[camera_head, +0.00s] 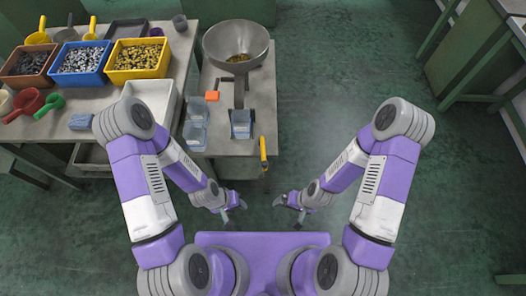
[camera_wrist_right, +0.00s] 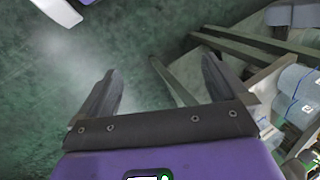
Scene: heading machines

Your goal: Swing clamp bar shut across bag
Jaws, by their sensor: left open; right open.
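A clear bluish bag (camera_head: 241,124) stands under the spout of a metal funnel (camera_head: 236,40) on the small table. A yellow bar-like handle (camera_head: 263,149) sticks out at the table's right edge, right of the bag and apart from it. I cannot tell for sure whether it is the clamp bar. My left gripper (camera_head: 234,210) is open and empty, in front of the table and below the bag in the picture. My right gripper (camera_head: 287,213) is open and empty, further right over the floor.
A left bench (camera_head: 184,50) holds blue, yellow and brown bins and scoops. Green floor (camera_head: 330,100) right of the small table is free.

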